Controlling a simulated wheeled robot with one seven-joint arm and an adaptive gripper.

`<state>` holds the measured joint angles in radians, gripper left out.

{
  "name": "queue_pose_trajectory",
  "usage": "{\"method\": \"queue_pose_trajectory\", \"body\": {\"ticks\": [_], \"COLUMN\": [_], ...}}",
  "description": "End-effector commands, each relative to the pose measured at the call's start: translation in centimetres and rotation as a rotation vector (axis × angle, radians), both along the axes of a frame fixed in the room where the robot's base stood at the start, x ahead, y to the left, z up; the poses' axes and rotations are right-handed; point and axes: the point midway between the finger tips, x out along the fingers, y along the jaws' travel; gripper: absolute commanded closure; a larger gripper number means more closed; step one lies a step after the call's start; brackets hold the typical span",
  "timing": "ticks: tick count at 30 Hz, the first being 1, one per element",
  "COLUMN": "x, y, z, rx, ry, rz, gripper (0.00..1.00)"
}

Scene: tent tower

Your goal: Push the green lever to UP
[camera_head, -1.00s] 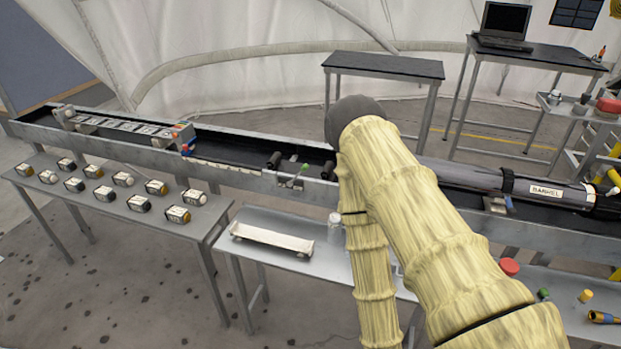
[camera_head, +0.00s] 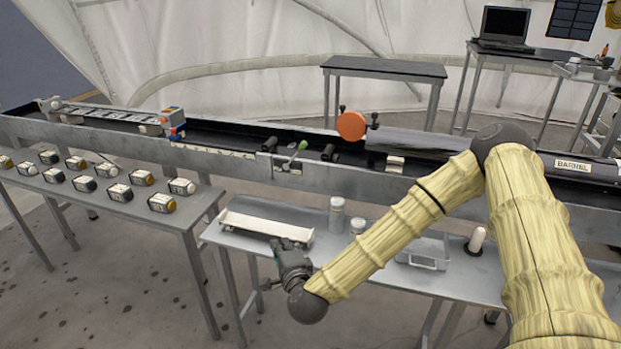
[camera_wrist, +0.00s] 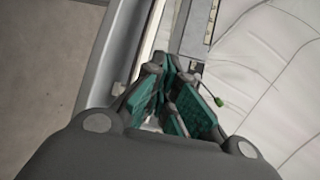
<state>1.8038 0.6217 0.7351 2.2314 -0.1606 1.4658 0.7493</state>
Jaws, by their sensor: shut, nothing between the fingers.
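The green lever (camera_head: 302,146) is on the front side of the long conveyor trough, near its middle, with a small green knob on a short tilted rod. In the wrist view a green knob on a thin rod (camera_wrist: 220,101) shows just right of my fingers. My gripper (camera_head: 284,243) is in front of and below the lever in the head view, near the small bench's front, apart from the lever. In the wrist view my gripper (camera_wrist: 168,68) has its green-padded fingers shut and empty. The lever's base and markings are too small to read.
The long trough (camera_head: 225,160) runs across the scene. The small bench (camera_head: 380,268) bears a white tray (camera_head: 265,228) close to my gripper, jars (camera_head: 337,215) and a clear box (camera_head: 424,250). A grey cylinder (camera_head: 415,143) with an orange disc (camera_head: 351,125) lies right of the lever.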

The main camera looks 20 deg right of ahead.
Motion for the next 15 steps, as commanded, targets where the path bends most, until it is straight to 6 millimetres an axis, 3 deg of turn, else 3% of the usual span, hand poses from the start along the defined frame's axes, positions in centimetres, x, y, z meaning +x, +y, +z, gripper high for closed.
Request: {"method": "queue_pose_trajectory", "body": {"ticks": [3,9,15], "x": [3.5,5.9,6.3], "y": [-4.2,-9.9,-12.0], "z": [3.4,9.0,11.3], "rx": [0.168,0.363,0.428], "ry": [-0.154,-0.345,-0.414], "rz": [-0.158,-0.326,-0.379], "gripper": [1.0,1.0,1.0]}}
